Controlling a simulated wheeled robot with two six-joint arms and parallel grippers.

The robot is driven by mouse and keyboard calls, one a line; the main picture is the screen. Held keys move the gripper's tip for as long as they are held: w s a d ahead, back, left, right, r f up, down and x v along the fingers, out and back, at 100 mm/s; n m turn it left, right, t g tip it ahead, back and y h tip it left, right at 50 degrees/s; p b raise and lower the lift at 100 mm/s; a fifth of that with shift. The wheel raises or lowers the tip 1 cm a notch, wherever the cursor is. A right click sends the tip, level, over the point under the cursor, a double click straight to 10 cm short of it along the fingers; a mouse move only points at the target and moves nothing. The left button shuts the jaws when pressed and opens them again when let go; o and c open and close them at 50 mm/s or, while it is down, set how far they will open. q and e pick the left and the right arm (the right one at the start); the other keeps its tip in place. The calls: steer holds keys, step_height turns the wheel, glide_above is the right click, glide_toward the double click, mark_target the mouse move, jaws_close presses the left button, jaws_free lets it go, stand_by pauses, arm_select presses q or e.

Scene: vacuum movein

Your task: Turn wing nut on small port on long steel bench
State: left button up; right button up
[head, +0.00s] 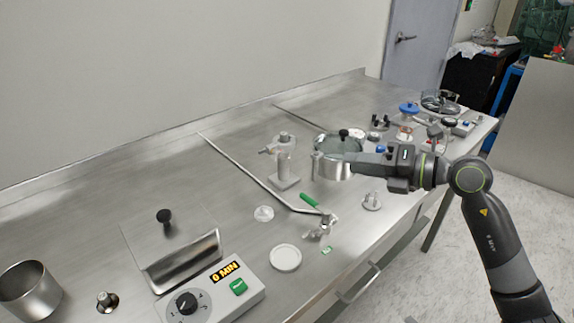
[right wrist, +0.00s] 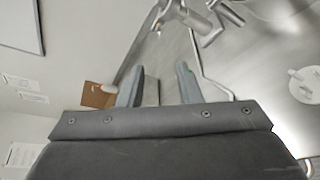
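The long steel bench (head: 95,190) runs from the near left to the far right. A small metal clamp-like fitting (head: 322,226), possibly the small port with its wing nut, sits at the near end of a bent steel pipe; its nut is too small to make out. My right gripper (head: 350,160) reaches left over the bench, in front of a lidded steel pot. In the right wrist view the two fingers (right wrist: 159,88) are apart with nothing between them. My left gripper is out of view.
A post with a side arm (head: 285,163) and the pot (head: 331,168) stand near my right gripper. A green-handled rod (head: 310,200), a white disc (head: 286,257) and a control box (head: 212,290) lie nearer. Several fittings crowd the far right. The back left surface is clear.

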mark_target(277, 154)
steer(key=p+x, duration=0.1)
steer(key=x, duration=1.6)
steer(key=shift+a, duration=0.15)
steer(key=shift+r, duration=0.1)
jaws_close()
